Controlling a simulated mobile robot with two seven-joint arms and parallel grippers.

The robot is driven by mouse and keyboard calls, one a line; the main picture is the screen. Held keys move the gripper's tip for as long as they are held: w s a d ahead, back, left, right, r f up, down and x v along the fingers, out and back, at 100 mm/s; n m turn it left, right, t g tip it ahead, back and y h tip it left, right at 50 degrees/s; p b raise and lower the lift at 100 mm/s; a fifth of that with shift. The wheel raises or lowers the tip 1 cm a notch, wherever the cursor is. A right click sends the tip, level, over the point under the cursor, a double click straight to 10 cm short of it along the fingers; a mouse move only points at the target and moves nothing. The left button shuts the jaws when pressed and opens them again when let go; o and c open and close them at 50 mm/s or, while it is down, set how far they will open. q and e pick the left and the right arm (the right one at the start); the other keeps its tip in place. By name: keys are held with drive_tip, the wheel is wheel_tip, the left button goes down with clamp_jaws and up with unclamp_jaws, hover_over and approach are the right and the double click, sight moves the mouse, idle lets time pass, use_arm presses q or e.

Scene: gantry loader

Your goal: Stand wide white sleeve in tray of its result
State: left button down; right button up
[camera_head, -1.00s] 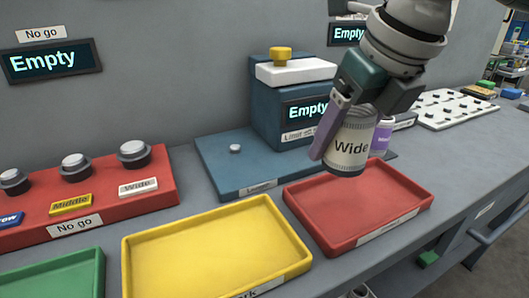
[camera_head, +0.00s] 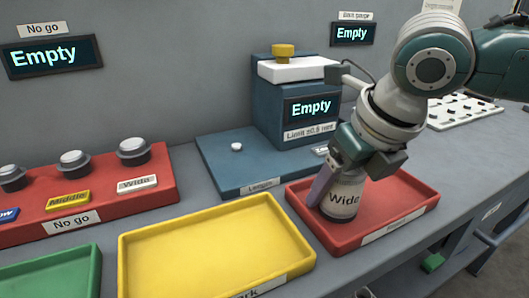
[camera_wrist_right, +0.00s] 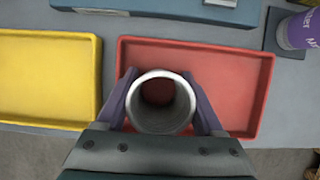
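The wide white sleeve (camera_head: 343,201), labelled "Wide", is upright inside the red tray (camera_head: 408,198), toward its left side. Its lower end is at or very near the tray floor; I cannot tell if it touches. My right gripper (camera_head: 336,190) is shut on the sleeve from above, one finger on its left side in the head view. In the right wrist view both fingers flank the sleeve's open round top (camera_wrist_right: 160,102), with the red tray (camera_wrist_right: 235,80) below. The tray's label is partly unreadable. My left gripper is not in view.
A yellow tray (camera_head: 215,250) lies left of the red one, and a green tray (camera_head: 60,275) farther left. Behind stands a blue gauge (camera_head: 285,110) reading "Empty". A red "No go" block (camera_head: 100,205) is at left. A purple item (camera_wrist_right: 300,30) stands right of the red tray.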

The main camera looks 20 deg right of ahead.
drive_tip(key=shift+o, duration=0.9)
